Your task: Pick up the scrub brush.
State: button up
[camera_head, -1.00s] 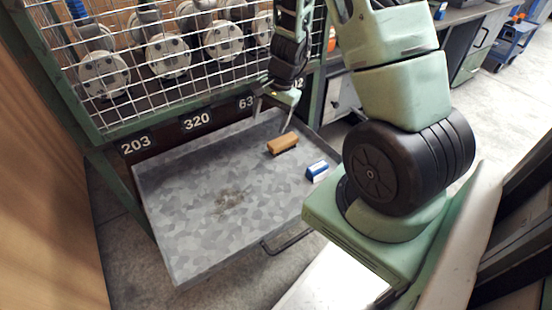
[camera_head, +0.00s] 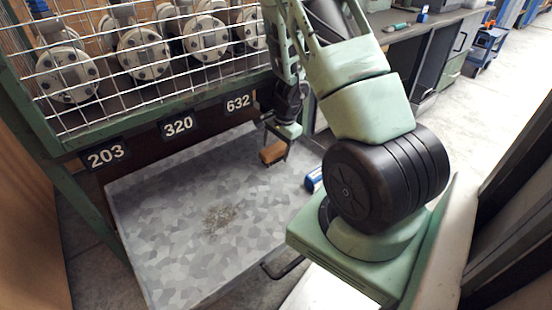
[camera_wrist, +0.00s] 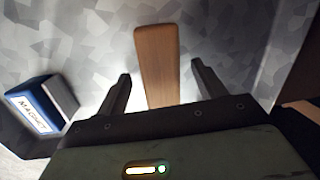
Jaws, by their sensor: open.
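The scrub brush (camera_head: 272,153) has a brown wooden back and lies on the grey mottled tabletop (camera_head: 165,215), near its far right part. It also shows in the wrist view (camera_wrist: 157,62), long and upright in the picture. My gripper (camera_head: 277,146) is over the brush in the head view. In the wrist view my gripper (camera_wrist: 160,84) is open, with one finger on each side of the brush's near part and gaps between. The bristles are hidden in the wrist view. I cannot tell the exact height of the fingertips over the table.
A blue and white block marked MAGNET (camera_wrist: 42,104) lies left of my gripper in the wrist view; it also shows in the head view (camera_head: 314,180). A wire mesh rack (camera_head: 150,60) with flanged pipes stands behind. The table's left half is clear, with a dark debris patch (camera_head: 220,218).

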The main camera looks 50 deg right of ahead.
aim_at(277, 148)
jog(key=shift+f, duration=0.55)
jog(key=shift+w, duration=0.1)
jog(key=c, duration=1.2)
jog(key=shift+r, duration=0.1)
jog(key=shift+r+p, duration=3.45)
jog(key=shift+r, duration=0.05)
